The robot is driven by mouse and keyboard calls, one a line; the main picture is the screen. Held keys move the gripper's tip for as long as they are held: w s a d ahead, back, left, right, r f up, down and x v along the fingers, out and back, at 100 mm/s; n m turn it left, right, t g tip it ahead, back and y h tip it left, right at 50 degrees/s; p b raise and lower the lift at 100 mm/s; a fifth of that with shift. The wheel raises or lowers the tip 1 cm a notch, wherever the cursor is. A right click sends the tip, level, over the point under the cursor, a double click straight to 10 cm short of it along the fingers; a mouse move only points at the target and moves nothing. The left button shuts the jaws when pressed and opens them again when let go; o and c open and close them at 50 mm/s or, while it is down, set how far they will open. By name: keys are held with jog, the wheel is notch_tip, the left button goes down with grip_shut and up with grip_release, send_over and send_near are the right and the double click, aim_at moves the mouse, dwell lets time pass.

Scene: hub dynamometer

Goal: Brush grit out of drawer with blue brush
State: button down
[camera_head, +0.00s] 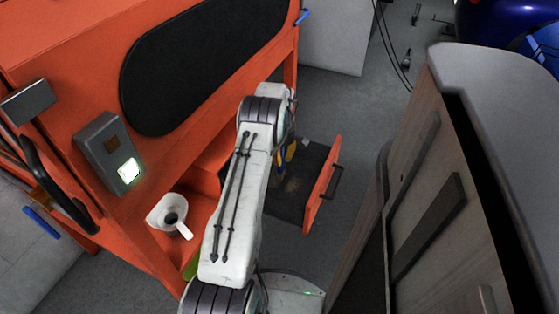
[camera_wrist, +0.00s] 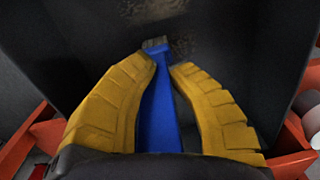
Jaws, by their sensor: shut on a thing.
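My gripper (camera_wrist: 163,75) has two yellow fingers and is shut on the blue brush (camera_wrist: 160,110). In the wrist view the brush points away from me, its bristle end (camera_wrist: 154,43) just beyond the fingertips. The open drawer (camera_head: 324,187) has an orange front with a dark handle and a dark floor. Brownish grit (camera_wrist: 150,10) lies on that floor ahead of the bristles, with a fainter patch to the right. In the head view my arm covers part of the drawer, and my gripper shows only partly. I cannot tell whether the bristles touch the floor.
A white scoop-like container (camera_head: 167,212) stands on an orange shelf left of my arm. The orange machine (camera_head: 60,50) fills the left side. A wooden cabinet (camera_head: 425,150) stands close on the right. Grey floor (camera_head: 340,105) is free behind the drawer.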

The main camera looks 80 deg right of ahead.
jog(key=shift+s+d, duration=0.2)
jog(key=shift+d, duration=0.5)
jog(key=shift+s+d, duration=0.15)
jog(key=shift+d, duration=0.55)
jog(key=shift+w, duration=0.1)
jog(key=w+a, duration=0.4)
jog(key=a, duration=0.7)
jog(key=shift+a, duration=0.15)
dwell(0.5)
jog(key=shift+r, duration=0.1)
jog(key=shift+r, duration=0.2)
jog(key=shift+r+p, duration=2.15)
jog(key=shift+r, duration=0.7)
